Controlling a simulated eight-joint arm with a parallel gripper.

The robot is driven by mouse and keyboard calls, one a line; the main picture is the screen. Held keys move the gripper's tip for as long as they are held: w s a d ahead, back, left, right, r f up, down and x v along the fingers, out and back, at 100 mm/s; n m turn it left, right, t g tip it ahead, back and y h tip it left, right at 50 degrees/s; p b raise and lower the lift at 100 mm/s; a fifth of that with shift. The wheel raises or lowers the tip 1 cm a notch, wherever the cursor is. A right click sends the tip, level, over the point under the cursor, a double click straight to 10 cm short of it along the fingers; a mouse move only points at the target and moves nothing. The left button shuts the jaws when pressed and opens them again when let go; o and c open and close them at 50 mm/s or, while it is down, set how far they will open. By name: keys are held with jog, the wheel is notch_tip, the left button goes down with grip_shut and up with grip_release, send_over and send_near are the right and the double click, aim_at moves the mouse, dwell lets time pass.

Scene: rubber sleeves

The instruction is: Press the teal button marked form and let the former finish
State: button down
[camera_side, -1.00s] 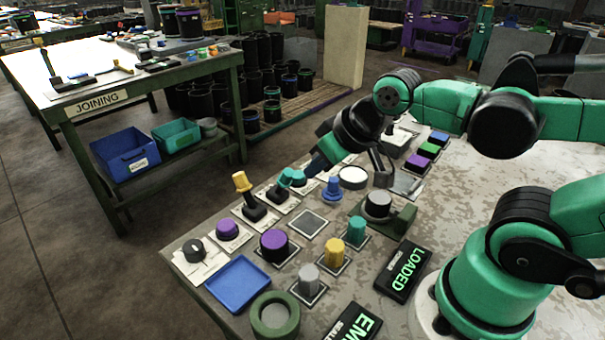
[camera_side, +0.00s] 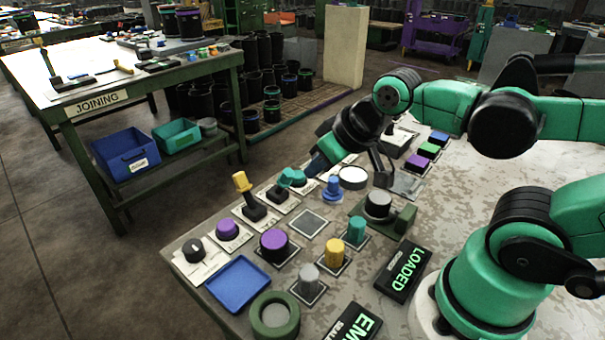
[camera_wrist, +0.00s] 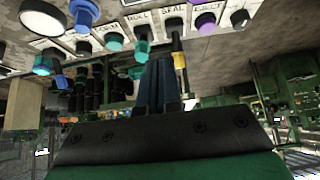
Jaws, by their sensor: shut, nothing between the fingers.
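The teal button (camera_side: 298,177) sits on a pale plate behind the teal-topped lever (camera_side: 283,187) in the side view. In the wrist view the teal button (camera_wrist: 114,41) is beside the FORM label. My gripper (camera_side: 315,166) is shut and empty, just beyond the teal button in the side view, with a small gap that is hard to judge. In the wrist view my gripper (camera_wrist: 163,65) points up toward the row of controls, right of the teal button. The grey drum on a green base (camera_side: 378,206) stands to the right; I cannot tell whether it is the former.
A yellow lever (camera_side: 245,190), purple button (camera_side: 228,229) and black knob (camera_side: 194,249) line the table edge. A lit LOADED sign (camera_side: 403,270) and a partly cut-off sign (camera_side: 355,326) lie in front. A blue tray (camera_side: 238,283) and several sleeves stand nearby.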

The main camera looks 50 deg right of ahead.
jog(key=w, duration=0.1)
jog(key=m+t+y, duration=0.1)
jog(key=m+t, duration=0.1)
jog(key=m, duration=0.6)
send_over(300, 176)
jog(key=f, duration=0.1)
jog(key=shift+d, duration=0.1)
jog(key=shift+f, duration=0.15)
jog(key=shift+f, duration=4.35)
jog(key=shift+f, duration=0.4)
